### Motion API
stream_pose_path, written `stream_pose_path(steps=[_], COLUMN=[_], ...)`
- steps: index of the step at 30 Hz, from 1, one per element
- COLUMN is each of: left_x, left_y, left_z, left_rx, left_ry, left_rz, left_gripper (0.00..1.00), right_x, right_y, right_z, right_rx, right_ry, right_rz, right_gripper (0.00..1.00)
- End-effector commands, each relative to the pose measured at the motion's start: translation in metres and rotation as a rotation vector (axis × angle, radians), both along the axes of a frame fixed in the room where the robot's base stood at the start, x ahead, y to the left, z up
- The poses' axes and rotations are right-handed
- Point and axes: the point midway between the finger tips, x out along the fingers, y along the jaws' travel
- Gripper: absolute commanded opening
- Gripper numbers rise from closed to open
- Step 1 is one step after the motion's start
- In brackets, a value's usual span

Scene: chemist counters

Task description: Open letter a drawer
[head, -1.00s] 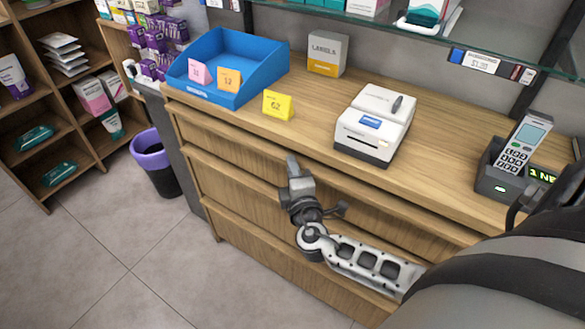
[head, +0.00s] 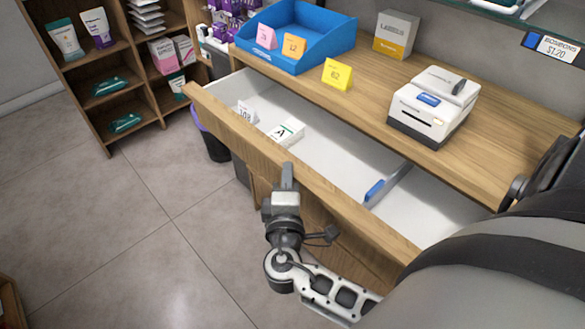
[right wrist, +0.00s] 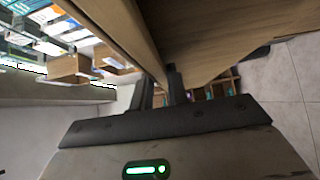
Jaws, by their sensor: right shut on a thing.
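The top wooden drawer (head: 235,132) of the counter stands pulled out, and its white inside shows in the head view. A small white box with a letter A (head: 287,132) lies in it. My right gripper (head: 287,176) is at the top edge of the drawer front, near its middle, and is shut on it. In the right wrist view its dark fingers (right wrist: 160,88) are around the end of a wooden panel. The exact contact is partly hidden. My left gripper is out of view.
A white card reading 108 (head: 246,112) and a blue-handled item (head: 375,192) are also in the drawer. On the counter are a blue bin (head: 325,35), a yellow card (head: 337,75), a labels box (head: 396,34) and a white printer (head: 432,107).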

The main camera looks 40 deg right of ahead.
Motion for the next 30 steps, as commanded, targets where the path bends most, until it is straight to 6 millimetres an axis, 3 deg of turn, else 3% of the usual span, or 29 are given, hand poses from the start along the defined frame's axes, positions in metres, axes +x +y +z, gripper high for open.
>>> stream_pose_path(steps=[7,18,19,20,30], left_x=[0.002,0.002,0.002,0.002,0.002], left_y=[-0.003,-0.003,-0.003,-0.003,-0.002], left_z=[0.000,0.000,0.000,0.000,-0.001], left_rx=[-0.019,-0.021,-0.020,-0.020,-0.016], left_ry=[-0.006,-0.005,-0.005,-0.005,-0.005], left_rz=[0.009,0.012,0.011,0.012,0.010], left_gripper=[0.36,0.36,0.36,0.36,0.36], right_x=[-0.002,-0.002,-0.002,-0.002,-0.003], right_y=[0.016,0.017,0.017,0.017,0.020], right_z=[0.000,0.000,0.000,0.000,0.000], right_rx=[0.001,-0.001,-0.001,-0.001,0.000], right_ry=[-0.001,-0.001,-0.001,-0.001,0.000], right_rz=[-0.009,-0.008,-0.008,-0.008,-0.004], right_gripper=[0.00,0.00,0.19,0.25,0.25])
